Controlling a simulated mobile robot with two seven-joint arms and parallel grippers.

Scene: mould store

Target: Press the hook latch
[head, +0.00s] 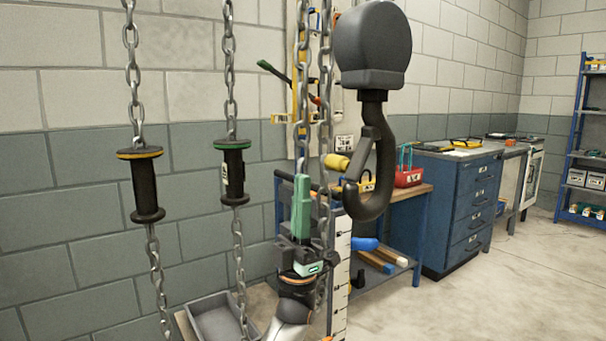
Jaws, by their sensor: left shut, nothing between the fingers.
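The dark hook (376,203) hangs from a black rounded block (373,45) right of centre in the head view. Its hook latch (362,150) is a grey bar slanting down across the hook's mouth. A yellow knob (337,162) sticks out to the left of the latch. My left gripper (302,180) has green fingers that point up and are shut with nothing between them. It is to the left of the hook and a little below the yellow knob, apart from the latch in the picture. My right gripper is not in view.
Chains (229,60) hang at the left and beside my left gripper, close to it. Two black handles (147,186) hang on the left chains. A grey tray (215,318) is low down. A workbench (415,190) and blue drawers (462,210) stand behind. The floor at right is clear.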

